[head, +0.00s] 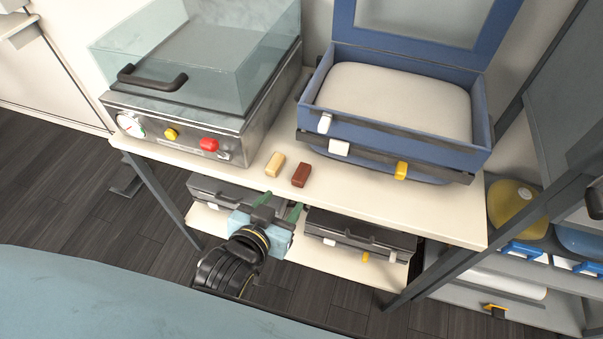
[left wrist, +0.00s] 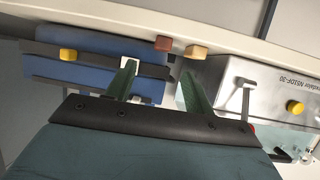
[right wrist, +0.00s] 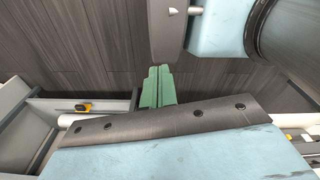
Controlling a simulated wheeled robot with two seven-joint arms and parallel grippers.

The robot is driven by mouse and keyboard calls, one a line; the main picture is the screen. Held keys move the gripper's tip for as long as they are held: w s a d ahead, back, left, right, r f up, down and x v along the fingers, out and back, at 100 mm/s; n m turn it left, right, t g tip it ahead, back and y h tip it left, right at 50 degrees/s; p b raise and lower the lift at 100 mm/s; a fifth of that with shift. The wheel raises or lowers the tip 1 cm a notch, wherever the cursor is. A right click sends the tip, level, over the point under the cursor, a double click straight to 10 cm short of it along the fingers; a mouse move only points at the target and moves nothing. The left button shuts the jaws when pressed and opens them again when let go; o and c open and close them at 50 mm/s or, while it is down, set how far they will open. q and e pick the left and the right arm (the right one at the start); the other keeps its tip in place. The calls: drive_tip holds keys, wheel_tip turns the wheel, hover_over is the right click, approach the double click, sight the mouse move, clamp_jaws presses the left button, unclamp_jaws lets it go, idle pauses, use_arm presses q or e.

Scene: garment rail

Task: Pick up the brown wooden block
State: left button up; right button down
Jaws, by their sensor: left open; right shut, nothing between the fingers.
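The brown wooden block (head: 301,175) lies on the cream shelf top near its front edge, just right of a beige block (head: 275,164). In the left wrist view the brown block (left wrist: 162,44) shows beyond my fingertips, with the beige block (left wrist: 196,52) to its right. My left gripper (head: 280,204) is open and empty, in front of the shelf edge and apart from both blocks. It also shows in the left wrist view (left wrist: 157,74). My right gripper (right wrist: 157,72) is shut and empty in the right wrist view, with dark floor behind it. I cannot make it out in the head view.
A metal machine with a clear lid (head: 172,138) stands left of the blocks. An open blue case (head: 372,144) with a pale cushion stands right. Dark cases (head: 360,232) sit on the lower shelf. A grey frame post (head: 440,270) stands at the right.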

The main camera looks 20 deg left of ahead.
sight(301, 172)
use_arm(q)
drive_tip(key=x, duration=0.5)
drive_tip(key=b+x, duration=0.1)
drive_tip(key=x, duration=0.1)
drive_tip(key=shift+w+r, duration=0.2)
drive_tip(key=shift+w, duration=0.15)
drive_tip(key=x, duration=0.5)
drive_tip(key=shift+w+a+b, duration=0.15)
drive_tip(key=shift+w+b, duration=0.2)
drive_tip(key=shift+b, duration=0.05)
drive_tip(key=c, duration=1)
drive_tip(key=shift+c, duration=0.2)
use_arm(e)
drive_tip(key=shift+s+d+f, duration=0.1)
drive_tip(key=shift+s+f, duration=0.15)
drive_tip(key=shift+f, duration=0.25)
drive_tip(key=shift+s+f, duration=0.2)
drive_tip(key=shift+f, duration=0.25)
